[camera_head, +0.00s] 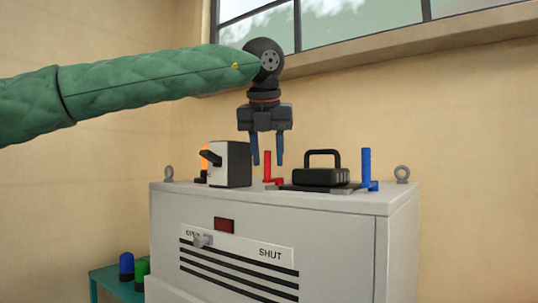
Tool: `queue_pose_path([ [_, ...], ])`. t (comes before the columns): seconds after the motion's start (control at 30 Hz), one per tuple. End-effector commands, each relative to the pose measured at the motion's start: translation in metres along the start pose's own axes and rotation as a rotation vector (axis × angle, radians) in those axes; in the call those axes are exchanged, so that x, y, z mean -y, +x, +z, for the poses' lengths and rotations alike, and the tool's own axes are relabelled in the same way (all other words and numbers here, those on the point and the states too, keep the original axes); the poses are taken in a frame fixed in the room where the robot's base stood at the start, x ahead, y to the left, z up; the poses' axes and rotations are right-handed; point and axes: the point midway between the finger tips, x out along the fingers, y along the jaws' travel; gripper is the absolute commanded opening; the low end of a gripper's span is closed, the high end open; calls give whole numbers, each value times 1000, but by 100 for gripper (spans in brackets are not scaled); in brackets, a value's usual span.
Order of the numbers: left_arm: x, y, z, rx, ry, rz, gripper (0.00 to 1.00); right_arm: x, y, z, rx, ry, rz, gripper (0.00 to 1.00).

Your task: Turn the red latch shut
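The red latch (267,168) stands on top of the grey cabinet (320,240). It is an upright red post with a short red foot running to the right. My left gripper (267,162) hangs above the cabinet top, pointing straight down, with its two blue fingers apart. In the picture the upper part of the post shows in the gap between the fingertips, with space on both sides. The one view does not settle whether the post is truly between them in depth. My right gripper is not in view.
On the cabinet top stand a grey box with a black lever (236,164), a black handled block (321,176), a blue post (366,168) and lifting eyes. An orange item is partly hidden.

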Motion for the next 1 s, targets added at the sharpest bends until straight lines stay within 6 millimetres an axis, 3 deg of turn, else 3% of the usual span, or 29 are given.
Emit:
queue_pose_path([
  [0.27, 0, 21, 0, 0, 0, 0, 36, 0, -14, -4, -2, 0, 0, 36],
  [0.57, 0, 24, 0, 1, -1, 0, 36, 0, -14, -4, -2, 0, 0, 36],
  [0.7, 0, 24, 0, 1, 0, 0, 9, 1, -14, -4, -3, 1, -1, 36],
  [0.77, 0, 23, 0, 1, 0, 0, 0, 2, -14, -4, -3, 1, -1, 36],
  [1.0, 0, 24, 0, 1, -5, 1, 0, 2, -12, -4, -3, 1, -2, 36],
])
